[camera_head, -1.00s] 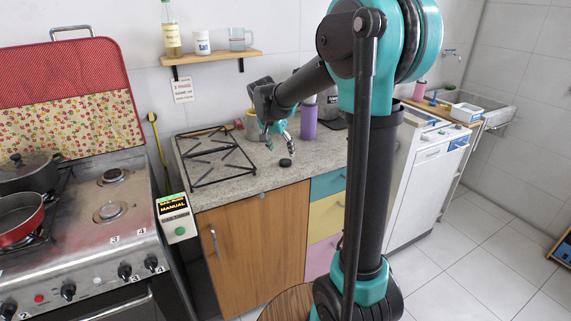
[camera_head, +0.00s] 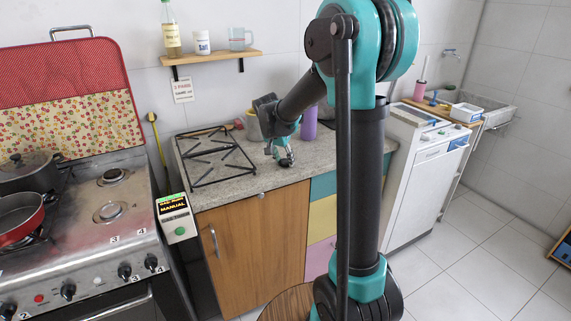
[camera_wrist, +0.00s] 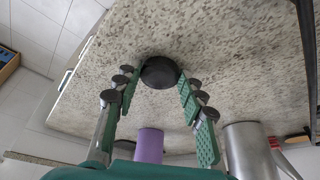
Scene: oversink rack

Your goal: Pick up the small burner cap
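The small burner cap (camera_wrist: 160,72) is a black disc lying on the speckled grey counter (camera_wrist: 230,45). In the wrist view it sits at the tips of my gripper (camera_wrist: 161,86), whose green padded fingers are spread, one on each side. The fingers look very close to the cap's sides; whether they touch it I cannot tell. In the head view my gripper (camera_head: 285,157) is low over the counter's front part, and the cap is largely covered by the fingers there.
A black burner grate (camera_head: 215,157) lies on the counter to the left. A purple cylinder (camera_head: 309,124) and a metal pot (camera_wrist: 245,150) stand behind my gripper. The stove (camera_head: 95,215) is at the far left. The counter's front edge is near the cap.

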